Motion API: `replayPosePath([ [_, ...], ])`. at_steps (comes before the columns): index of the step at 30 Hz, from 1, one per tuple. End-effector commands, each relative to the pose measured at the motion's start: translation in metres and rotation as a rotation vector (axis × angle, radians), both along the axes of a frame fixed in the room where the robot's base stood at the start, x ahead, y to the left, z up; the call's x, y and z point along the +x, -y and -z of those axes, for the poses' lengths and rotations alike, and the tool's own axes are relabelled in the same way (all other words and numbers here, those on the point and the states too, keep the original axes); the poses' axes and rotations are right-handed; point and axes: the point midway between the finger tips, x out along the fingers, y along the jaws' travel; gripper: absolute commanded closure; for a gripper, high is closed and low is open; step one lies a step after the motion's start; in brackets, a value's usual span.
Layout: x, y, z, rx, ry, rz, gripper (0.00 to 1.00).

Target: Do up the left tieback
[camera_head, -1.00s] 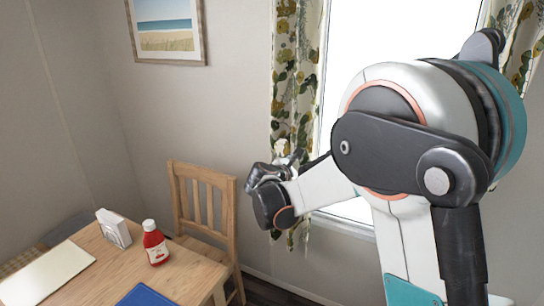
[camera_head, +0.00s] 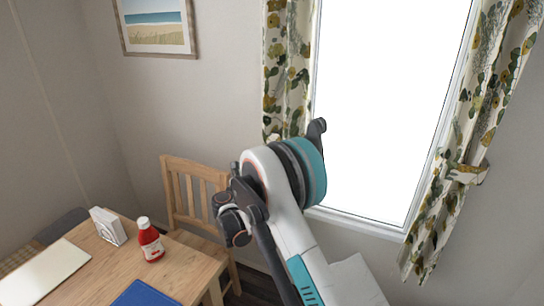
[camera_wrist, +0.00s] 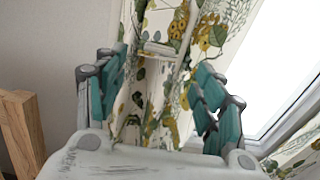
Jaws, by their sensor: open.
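The left curtain (camera_head: 286,70), cream with green and yellow leaves, hangs at the left of the window. Its lower part is hidden behind my arm in the head view. In the wrist view the curtain (camera_wrist: 150,100) fills the middle, beyond and between the fingers of my gripper (camera_wrist: 161,64). My gripper is open, and nothing is clearly held. A pale narrow band (camera_wrist: 158,48) crosses the curtain in the wrist view; it looks like the left tieback, but I cannot tell how its ends lie.
The right curtain (camera_head: 480,110) is gathered by its tieback (camera_head: 466,172). The bright window (camera_head: 385,100) is between the curtains. A wooden chair (camera_head: 190,190) and a table (camera_head: 190,268) with a red bottle (camera_head: 150,243), napkin holder (camera_head: 108,227) and blue item (camera_head: 143,295) are at lower left.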

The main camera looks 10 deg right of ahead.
Motion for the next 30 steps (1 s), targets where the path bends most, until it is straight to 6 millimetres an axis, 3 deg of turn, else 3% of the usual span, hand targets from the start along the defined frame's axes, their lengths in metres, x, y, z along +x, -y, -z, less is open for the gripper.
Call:
replayPosePath([
  [15,0.076,0.056,0.001,0.002,0.000,0.001,0.37],
  [21,0.087,0.064,0.000,0.002,0.000,0.001,0.37],
  [30,0.089,0.065,-0.001,0.003,0.001,0.000,0.37],
])
